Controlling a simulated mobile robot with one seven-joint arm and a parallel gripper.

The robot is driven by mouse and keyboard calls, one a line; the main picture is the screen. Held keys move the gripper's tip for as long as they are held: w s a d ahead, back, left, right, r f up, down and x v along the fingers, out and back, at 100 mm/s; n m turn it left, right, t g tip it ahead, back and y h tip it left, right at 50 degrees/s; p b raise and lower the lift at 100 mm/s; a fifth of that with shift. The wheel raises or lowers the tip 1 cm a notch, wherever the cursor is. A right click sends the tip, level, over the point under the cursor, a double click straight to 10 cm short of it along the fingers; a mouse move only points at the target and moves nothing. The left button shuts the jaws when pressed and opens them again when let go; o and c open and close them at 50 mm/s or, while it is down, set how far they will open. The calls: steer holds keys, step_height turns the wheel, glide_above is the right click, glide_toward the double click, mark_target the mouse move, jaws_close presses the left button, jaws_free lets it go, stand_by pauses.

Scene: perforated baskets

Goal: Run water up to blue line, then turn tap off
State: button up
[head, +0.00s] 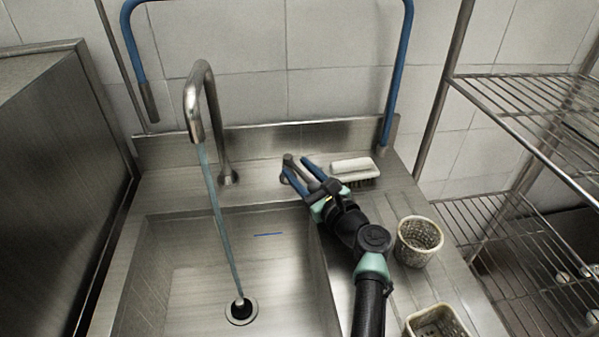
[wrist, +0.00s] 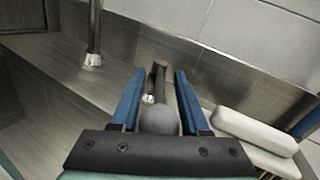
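The tap's curved spout (head: 200,95) stands behind the sink, and a stream of water (head: 218,205) runs from it to the dark drain (head: 241,311) in the sink floor. The short blue line (head: 268,234) is marked on the sink's inner back wall. I cannot make out a water level in the basin. The metal tap lever (head: 289,163) stands right of the spout. My gripper (head: 296,166) is open, with its blue fingers on either side of the lever. In the wrist view, the lever (wrist: 160,78) lies between the fingers (wrist: 158,74), with gaps visible on both sides.
A white brush (head: 354,168) lies on the ledge just right of my gripper. Two perforated baskets (head: 419,240) (head: 437,321) stand on the right drainboard. A wire rack (head: 505,120) is at the right, and a blue pipe (head: 398,80) rises behind the brush.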

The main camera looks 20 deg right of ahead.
mark_target(300, 170)
steer(key=shift+o, duration=1)
step_height(300, 170, up, 10)
steer(key=p, duration=0.3)
